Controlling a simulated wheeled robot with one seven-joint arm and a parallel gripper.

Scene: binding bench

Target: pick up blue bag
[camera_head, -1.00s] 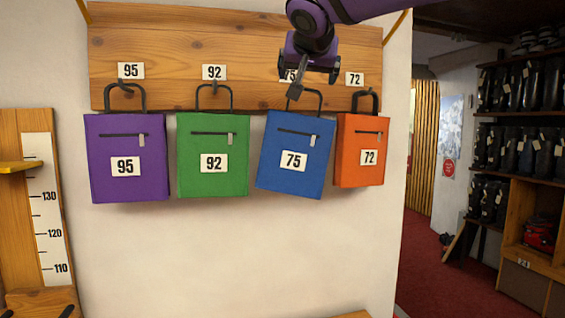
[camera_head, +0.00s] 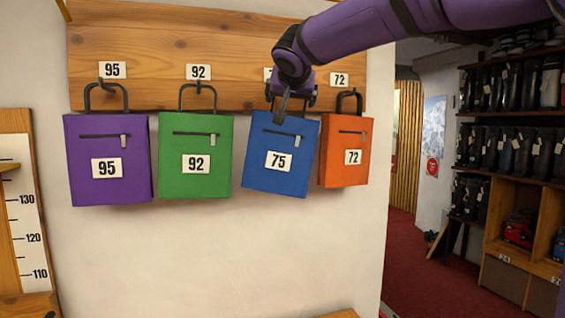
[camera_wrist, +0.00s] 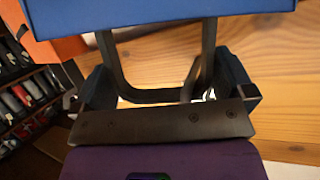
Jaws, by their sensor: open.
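The blue bag (camera_head: 265,178) with a white 75 label hangs from the wooden board, third from left, slightly tilted. My gripper (camera_head: 282,106) is at its top edge, in front of the handle area, and hides most of the handle and the 75 plate above. In the wrist view the blue bag (camera_wrist: 160,14) fills the top edge, and its dark handle loop (camera_wrist: 150,96) lies between the spread jaws of my gripper (camera_wrist: 165,85). The jaws are open; I cannot tell whether they touch the handle.
The orange bag (camera_head: 343,172) hangs close on the right and the green bag (camera_head: 195,182) on the left, with a purple bag (camera_head: 106,192) beyond. The wooden board (camera_head: 150,50) is behind. Boot shelves (camera_head: 515,178) stand at far right. The wall below the bags is clear.

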